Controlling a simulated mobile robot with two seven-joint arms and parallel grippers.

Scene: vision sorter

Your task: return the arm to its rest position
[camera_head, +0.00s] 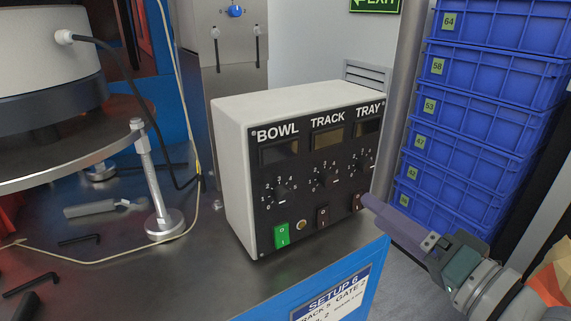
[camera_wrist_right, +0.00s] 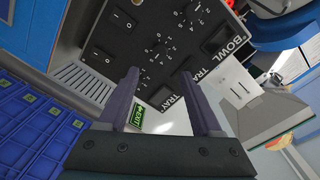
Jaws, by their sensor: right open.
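My right gripper (camera_head: 372,202) comes in from the lower right in the head view, its purple-grey fingers pointing at the right end of the control box (camera_head: 228,160). Its tip overlaps the switch under TRAY, partly hiding it; I cannot tell whether it touches. In the right wrist view the gripper (camera_wrist_right: 160,98) is open with nothing between its two fingers, and the box's black panel (camera_wrist_right: 165,45) shows beyond them. The panel has three knobs, a green switch (camera_head: 282,236) under BOWL and a dark switch (camera_head: 322,217) under TRACK. My left gripper is not in view.
A round bowl feeder (camera_head: 60,60) stands on the left of the metal table (camera_head: 190,285). Black hex keys (camera_head: 30,284) lie at the front left. A setup label (camera_head: 330,298) hangs at the front edge.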

